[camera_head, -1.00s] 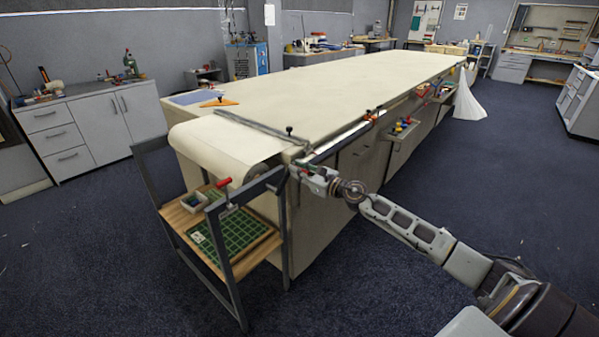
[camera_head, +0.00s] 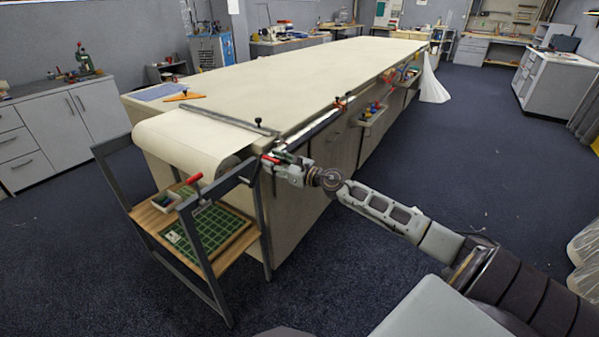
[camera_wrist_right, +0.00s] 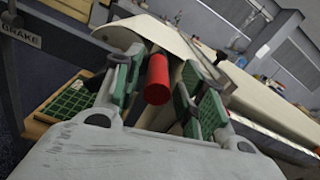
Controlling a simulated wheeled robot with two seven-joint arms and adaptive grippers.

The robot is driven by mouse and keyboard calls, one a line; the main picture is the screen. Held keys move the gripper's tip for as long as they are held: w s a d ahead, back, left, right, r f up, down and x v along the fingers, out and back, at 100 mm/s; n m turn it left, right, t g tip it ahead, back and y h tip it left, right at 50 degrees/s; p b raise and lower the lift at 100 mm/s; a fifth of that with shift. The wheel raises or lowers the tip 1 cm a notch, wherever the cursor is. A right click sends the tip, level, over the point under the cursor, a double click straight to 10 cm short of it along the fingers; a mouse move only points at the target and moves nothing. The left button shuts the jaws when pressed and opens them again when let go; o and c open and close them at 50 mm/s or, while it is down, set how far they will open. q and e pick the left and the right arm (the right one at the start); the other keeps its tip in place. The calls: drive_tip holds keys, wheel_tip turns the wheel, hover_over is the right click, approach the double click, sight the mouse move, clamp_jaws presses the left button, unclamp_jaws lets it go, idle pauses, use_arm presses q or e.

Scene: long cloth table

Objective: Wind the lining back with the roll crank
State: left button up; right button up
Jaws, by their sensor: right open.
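A roll of cream lining (camera_head: 185,143) hangs at the table's near end, and its cloth runs on under a dark bar onto the long table (camera_head: 300,82). A red cylindrical grip (camera_head: 269,158), apparently the roll crank's handle, is at the near right corner. My right gripper (camera_head: 277,160) is at that grip. In the right wrist view the red grip (camera_wrist_right: 157,80) stands between the open green-padded fingers (camera_wrist_right: 158,92), with gaps at the sides. The rest of the crank is mostly hidden. My left gripper is not in view.
A dark metal frame (camera_head: 189,232) stands around the roll end, with a second red handle (camera_head: 194,178) on its bar. The right wrist view shows a "BRAKE" label (camera_wrist_right: 21,35). A wooden shelf holds a green gridded mat (camera_head: 208,235).

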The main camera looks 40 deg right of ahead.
drive_tip(key=v, duration=1)
drive_tip(key=shift+s, duration=0.2)
idle(0.7)
drive_tip(key=shift+d, duration=0.1)
